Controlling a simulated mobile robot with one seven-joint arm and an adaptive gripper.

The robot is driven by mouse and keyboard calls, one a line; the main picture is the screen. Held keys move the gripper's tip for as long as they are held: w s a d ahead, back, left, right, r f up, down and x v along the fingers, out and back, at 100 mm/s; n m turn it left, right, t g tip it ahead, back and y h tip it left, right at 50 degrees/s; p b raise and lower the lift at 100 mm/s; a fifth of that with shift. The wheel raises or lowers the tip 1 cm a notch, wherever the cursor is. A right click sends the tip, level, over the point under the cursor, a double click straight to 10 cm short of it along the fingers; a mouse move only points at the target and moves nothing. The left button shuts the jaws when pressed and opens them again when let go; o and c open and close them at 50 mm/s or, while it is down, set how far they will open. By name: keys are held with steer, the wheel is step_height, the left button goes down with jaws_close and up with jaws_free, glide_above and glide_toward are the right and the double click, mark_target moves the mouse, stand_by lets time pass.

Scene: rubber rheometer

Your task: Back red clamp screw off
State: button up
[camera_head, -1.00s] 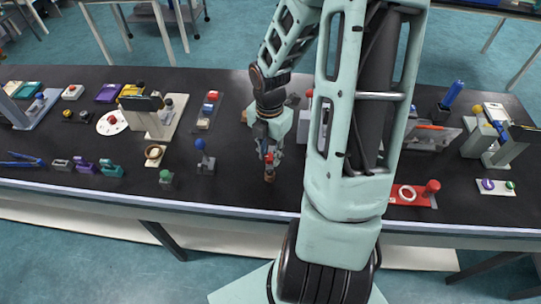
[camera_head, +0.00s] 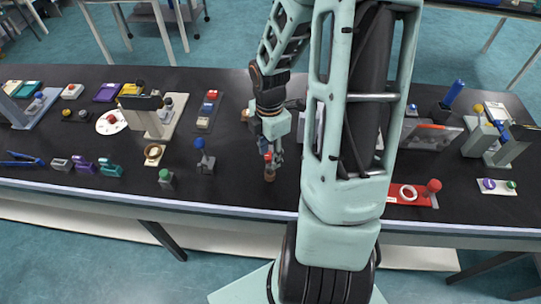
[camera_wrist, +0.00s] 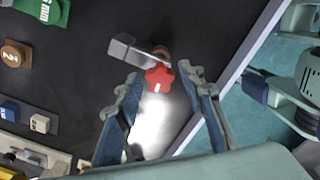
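The red clamp screw (camera_wrist: 158,77) is a star-shaped knob with a white mark, seen from above in the wrist view. It sits at the end of a small grey clamp (camera_wrist: 122,47) with a brown part behind it. In the head view the red knob (camera_head: 268,157) tops a small stand with a brown base (camera_head: 269,175) near the table's front edge. My gripper (camera_wrist: 160,73) is open, its two blue-grey fingers on either side of the knob with visible gaps. It also shows in the head view (camera_head: 272,155), pointing down; contact cannot be told there.
A blue-knobbed grey fixture (camera_head: 204,160) stands left of the clamp, with a green-knobbed block (camera_head: 166,178) beyond. The black table's front edge (camera_head: 240,208) is close; bare tabletop lies around the clamp.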

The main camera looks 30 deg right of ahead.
steer(key=m+b, duration=0.1)
steer(key=m, duration=0.3)
steer(key=shift+m, duration=0.4)
steer(key=m+b, duration=0.1)
steer(key=m, duration=0.1)
steer(key=shift+f+m, duration=0.1)
steer(key=shift+m, duration=0.3)
steer(key=m+b, duration=0.1)
steer(key=m, duration=0.4)
steer(key=shift+m+b, duration=0.3)
steer(key=shift+m, duration=0.4)
steer(key=shift+c, duration=0.3)
jaws_close()
steer(key=n+p, duration=0.1)
steer(key=n, duration=0.2)
steer(key=shift+r, duration=0.2)
steer(key=shift+f+n, duration=0.1)
steer(key=shift+n, duration=0.7)
